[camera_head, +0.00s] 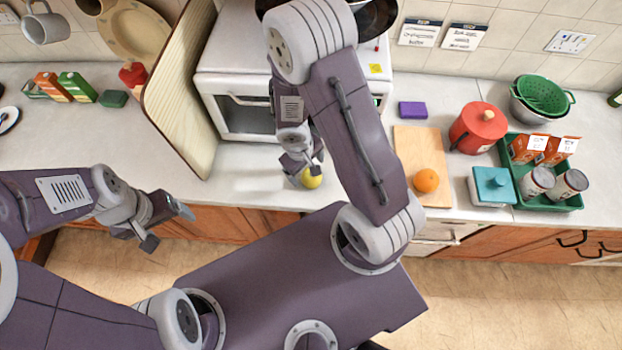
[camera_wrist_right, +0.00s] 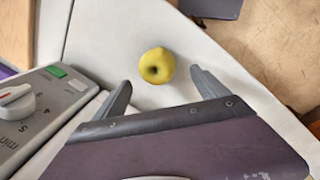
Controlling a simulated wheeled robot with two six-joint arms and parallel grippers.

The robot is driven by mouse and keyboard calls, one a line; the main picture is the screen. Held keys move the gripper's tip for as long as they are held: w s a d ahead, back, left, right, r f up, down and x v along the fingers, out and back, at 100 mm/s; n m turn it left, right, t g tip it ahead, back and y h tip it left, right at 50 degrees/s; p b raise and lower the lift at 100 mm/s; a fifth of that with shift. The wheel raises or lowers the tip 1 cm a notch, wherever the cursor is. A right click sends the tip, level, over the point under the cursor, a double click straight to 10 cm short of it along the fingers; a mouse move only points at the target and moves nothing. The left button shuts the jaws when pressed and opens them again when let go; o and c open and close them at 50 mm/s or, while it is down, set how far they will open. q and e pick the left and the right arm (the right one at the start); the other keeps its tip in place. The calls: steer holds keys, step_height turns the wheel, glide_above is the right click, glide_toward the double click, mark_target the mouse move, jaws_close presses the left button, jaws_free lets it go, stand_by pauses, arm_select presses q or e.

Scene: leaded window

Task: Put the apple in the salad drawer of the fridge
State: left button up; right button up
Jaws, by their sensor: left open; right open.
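A yellow apple (camera_head: 311,178) sits on the white worktop in front of the white oven, partly hidden by my right gripper in the head view. My right gripper (camera_head: 303,168) is open and empty, close over the apple. In the right wrist view the apple (camera_wrist_right: 156,66) lies ahead of and between the two spread fingers (camera_wrist_right: 160,84), with no finger touching it. My left gripper (camera_head: 167,227) is open and empty, in front of the worktop's edge at the left. I see no fridge or salad drawer.
The oven (camera_head: 238,124) stands behind the apple; a large wooden board (camera_head: 181,95) leans at its left. At the right are a cutting board (camera_head: 434,197) with an orange (camera_head: 426,180), a red pot (camera_head: 478,128), a teal-lidded box (camera_head: 492,186) and a green crate (camera_head: 551,206).

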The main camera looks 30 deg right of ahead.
mark_target(311, 177)
steer(key=f+b, duration=0.1)
steer(key=f, duration=0.1)
steer(key=d+f+b, duration=0.1)
steer(key=f+b, duration=0.1)
steer(key=shift+s+f, duration=0.1)
steer(key=shift+f, duration=0.2)
steer(key=shift+d+f+b, duration=0.1)
steer(key=shift+f+b, duration=0.25)
steer(key=shift+b, duration=0.05)
arm_select(q)
step_height(311, 177, down, 4)
steer(key=shift+r, duration=0.1)
arm_select(e)
steer(key=shift+r, duration=0.1)
